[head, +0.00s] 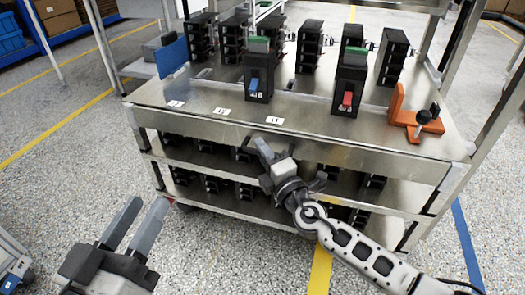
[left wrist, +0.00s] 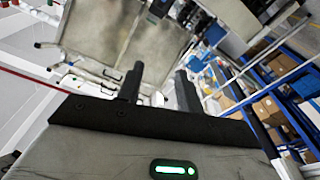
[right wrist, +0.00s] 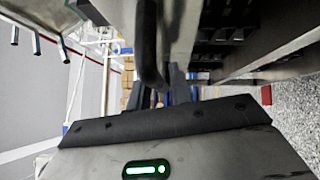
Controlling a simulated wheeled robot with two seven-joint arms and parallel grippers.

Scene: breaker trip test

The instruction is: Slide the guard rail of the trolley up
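The trolley is a metal frame with a steel top (head: 215,92) and lower shelves (head: 230,205). A metal crossbar (head: 385,5) runs between its posts at the top edge of the head view. I cannot tell for certain which bar is the guard rail. My right gripper (head: 268,152) is at the trolley's front edge, just below the top. A dark round-ended bar (right wrist: 149,40) shows close by its fingers in the right wrist view; whether they hold it is unclear. My left gripper (head: 138,228) is open and empty, in front of the trolley's left side.
A breaker with a blue lever (head: 255,85) and one with a red lever (head: 347,98) stand on the top. An orange bracket (head: 415,118) is at its right end. Several black breakers stand behind and below. Floor to the left is mostly clear.

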